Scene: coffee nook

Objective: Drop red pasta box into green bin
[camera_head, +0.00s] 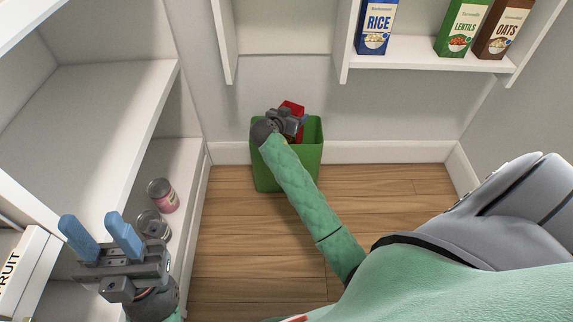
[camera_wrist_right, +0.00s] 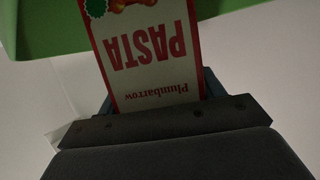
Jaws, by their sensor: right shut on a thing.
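The red pasta box (camera_head: 293,107) shows behind my right gripper (camera_head: 290,122) at the green bin (camera_head: 310,161). In the right wrist view the box (camera_wrist_right: 143,52) reads PASTA, upside down, and is held between the fingers of my right gripper (camera_wrist_right: 160,95). The green of the bin (camera_wrist_right: 45,30) shows beyond the box there. In the head view the gripper and box are over the bin's opening. The lower part of the box is hidden. My left gripper (camera_head: 102,236) is open and empty at the lower left, its blue fingers apart.
White shelves (camera_head: 100,85) stand at the left, with two cans (camera_head: 162,195) on a low shelf and a FRUIT box (camera_head: 28,270) at the lower left. RICE, LENTILS and OATS boxes stand on a wall shelf (camera_head: 425,62) at the upper right. The wooden floor (camera_head: 390,200) is clear.

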